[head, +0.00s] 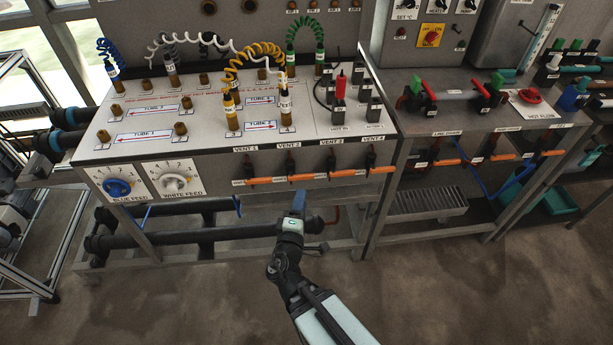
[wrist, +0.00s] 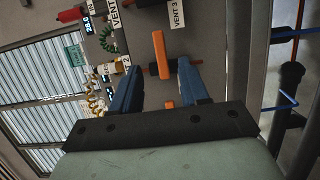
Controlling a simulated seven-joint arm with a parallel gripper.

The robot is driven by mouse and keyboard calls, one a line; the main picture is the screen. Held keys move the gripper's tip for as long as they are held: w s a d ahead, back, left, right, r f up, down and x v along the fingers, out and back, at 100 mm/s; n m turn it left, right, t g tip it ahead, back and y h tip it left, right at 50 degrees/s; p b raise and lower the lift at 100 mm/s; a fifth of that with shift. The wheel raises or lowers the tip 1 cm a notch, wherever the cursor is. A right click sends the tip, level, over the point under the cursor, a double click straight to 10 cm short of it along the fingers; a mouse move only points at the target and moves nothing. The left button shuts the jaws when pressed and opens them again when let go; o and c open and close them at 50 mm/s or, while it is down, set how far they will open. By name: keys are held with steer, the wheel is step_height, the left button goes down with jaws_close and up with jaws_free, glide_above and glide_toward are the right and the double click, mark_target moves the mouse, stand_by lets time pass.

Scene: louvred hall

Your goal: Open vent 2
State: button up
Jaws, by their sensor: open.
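The vent 2 handle (head: 305,177) is an orange bar lying level on the front panel, below the "VENT 2" label (head: 280,146). My gripper (head: 299,196) has blue fingers and is just in front of and below this handle in the head view. In the wrist view, my open gripper (wrist: 158,84) has the orange vent 2 handle (wrist: 161,54) in the gap between its fingers, lying along them. The handle is beyond or near the fingertips; I cannot tell the depth. No contact shows. The "VENT 3" label (wrist: 178,14) is above it in that view.
Similar level orange handles sit close by: vent 1 (head: 265,181), vent 3 (head: 342,173) and vent 4 (head: 380,170). Feed dials (head: 118,187) are at the panel's left. Dark pipes (head: 185,238) run beneath. The floor in front is clear.

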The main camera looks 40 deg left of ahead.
mark_target(306, 178)
steer(key=shift+x, duration=4)
steer(key=shift+x, duration=0.9)
steer(key=shift+c, duration=0.3)
jaws_close()
